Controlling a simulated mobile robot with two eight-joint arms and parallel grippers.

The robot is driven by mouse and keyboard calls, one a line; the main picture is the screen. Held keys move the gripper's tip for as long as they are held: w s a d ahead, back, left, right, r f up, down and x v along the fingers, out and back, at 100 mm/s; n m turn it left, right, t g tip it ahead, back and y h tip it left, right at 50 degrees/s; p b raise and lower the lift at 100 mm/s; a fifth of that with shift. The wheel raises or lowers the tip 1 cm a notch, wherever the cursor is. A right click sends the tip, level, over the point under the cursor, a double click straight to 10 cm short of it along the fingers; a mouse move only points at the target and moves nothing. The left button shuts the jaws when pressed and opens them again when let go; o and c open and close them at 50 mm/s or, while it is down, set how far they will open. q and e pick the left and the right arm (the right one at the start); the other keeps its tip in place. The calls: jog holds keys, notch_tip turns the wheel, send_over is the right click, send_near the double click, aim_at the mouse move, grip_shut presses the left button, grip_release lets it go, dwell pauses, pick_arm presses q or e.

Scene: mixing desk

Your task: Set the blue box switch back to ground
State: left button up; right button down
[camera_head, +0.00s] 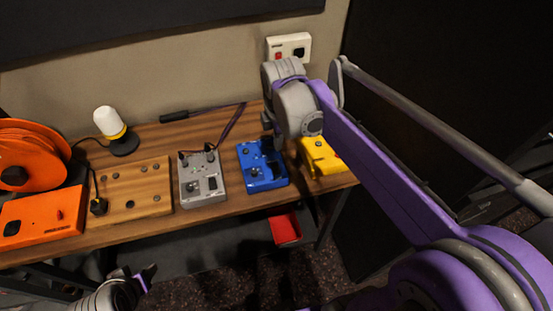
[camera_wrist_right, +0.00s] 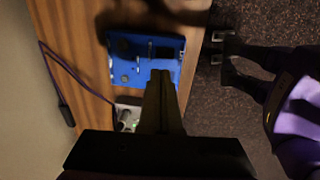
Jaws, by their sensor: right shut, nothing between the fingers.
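The blue box (camera_head: 264,182) sits on the wooden desk between a grey box and a yellow box. It also shows in the right wrist view (camera_wrist_right: 130,72), with knobs, thin pale marks or levers and a dark part on top. Which is the switch, and how it is set, I cannot tell. My right gripper (camera_head: 271,146) is over the blue box, partly hiding its top. In the right wrist view its fingers (camera_wrist_right: 161,76) are shut and empty, their tips over the box's edge; contact is unclear. My left gripper (camera_head: 134,274) is open and empty, low before the desk.
The grey box (camera_head: 208,195) stands close left of the blue box, the yellow box (camera_head: 320,158) close right. Farther left are a wooden panel (camera_head: 150,205), an orange box (camera_head: 45,218), an orange reel (camera_head: 40,150) and a lamp (camera_head: 108,122). A red bin (camera_head: 286,229) is below the desk.

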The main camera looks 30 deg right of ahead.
aim_at(277, 168)
pick_arm(q)
jog(key=shift+s+f, duration=0.15)
jog(key=shift+f, duration=0.2)
pick_arm(e)
jog(key=f, duration=0.6)
jog(key=w+f, duration=0.1)
jog(key=f, duration=0.3)
jog(key=shift+w+d, duration=0.1)
jog(key=shift+f+b, duration=0.3)
jog(key=shift+b, duration=0.15)
jog(key=shift+r, duration=0.1)
pick_arm(q)
jog(key=shift+s+f, duration=0.15)
jog(key=shift+f, duration=0.2)
pick_arm(e)
jog(key=shift+s, duration=0.5)
jog(key=shift+s+a, duration=0.2)
jog(key=shift+s, duration=0.2)
pick_arm(q)
jog(key=shift+r, duration=0.1)
